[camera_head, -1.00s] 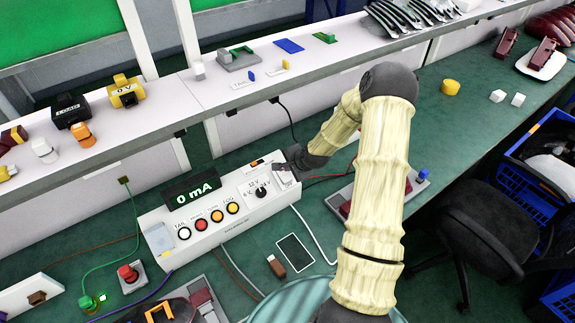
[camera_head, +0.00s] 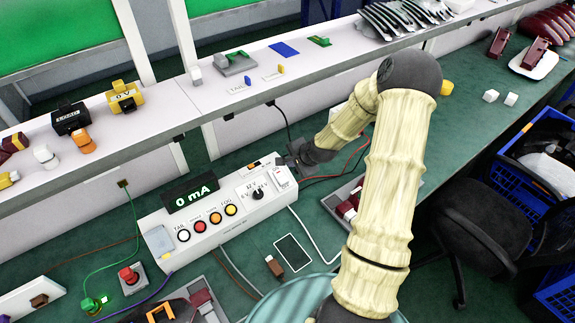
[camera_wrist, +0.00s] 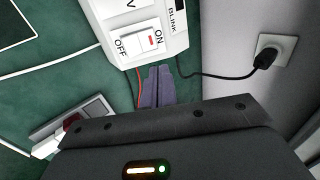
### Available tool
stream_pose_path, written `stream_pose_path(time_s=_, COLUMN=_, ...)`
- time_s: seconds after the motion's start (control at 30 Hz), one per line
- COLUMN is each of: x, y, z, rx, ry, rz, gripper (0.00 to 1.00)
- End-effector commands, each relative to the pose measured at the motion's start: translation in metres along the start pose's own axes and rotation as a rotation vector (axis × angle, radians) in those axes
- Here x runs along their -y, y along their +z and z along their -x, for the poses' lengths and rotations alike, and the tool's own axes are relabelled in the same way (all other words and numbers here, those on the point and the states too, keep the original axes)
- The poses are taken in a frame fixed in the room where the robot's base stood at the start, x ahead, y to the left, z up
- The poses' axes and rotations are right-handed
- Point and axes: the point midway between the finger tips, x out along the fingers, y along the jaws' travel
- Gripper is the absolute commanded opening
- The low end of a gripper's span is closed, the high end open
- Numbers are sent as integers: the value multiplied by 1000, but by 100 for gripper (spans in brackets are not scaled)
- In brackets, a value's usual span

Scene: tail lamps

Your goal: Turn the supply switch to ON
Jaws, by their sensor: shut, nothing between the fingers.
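The supply switch (camera_head: 281,178) is a white rocker at the right end of the white tester box (camera_head: 225,240). In the wrist view the rocker (camera_wrist: 137,44) lies between the printed words OFF on the left and ON on the right, with a red mark towards its ON end. I cannot clearly tell which end is pressed in. My gripper (camera_head: 285,161) is by the box's right end, close to the switch. In the wrist view its dark fingers (camera_wrist: 157,72) are together and empty, with the tips near the box edge below the switch.
The box's display (camera_head: 192,192) reads 0 mA. A black knob (camera_head: 258,194) and several round buttons sit left of the switch. A black plug (camera_wrist: 267,57) and cable lie near the box, with red and black wires beside my gripper. A white shelf (camera_head: 240,92) runs behind.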

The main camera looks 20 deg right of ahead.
Motion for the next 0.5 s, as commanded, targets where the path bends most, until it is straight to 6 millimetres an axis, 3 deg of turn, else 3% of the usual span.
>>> stream_pose_path(time_s=0.3, x=12, y=5, z=50, rx=4, ry=-2, rz=9, gripper=0)
stream_pose_path(time_s=0.5, x=16, y=6, z=66, rx=7, ry=-1, rz=9, gripper=0)
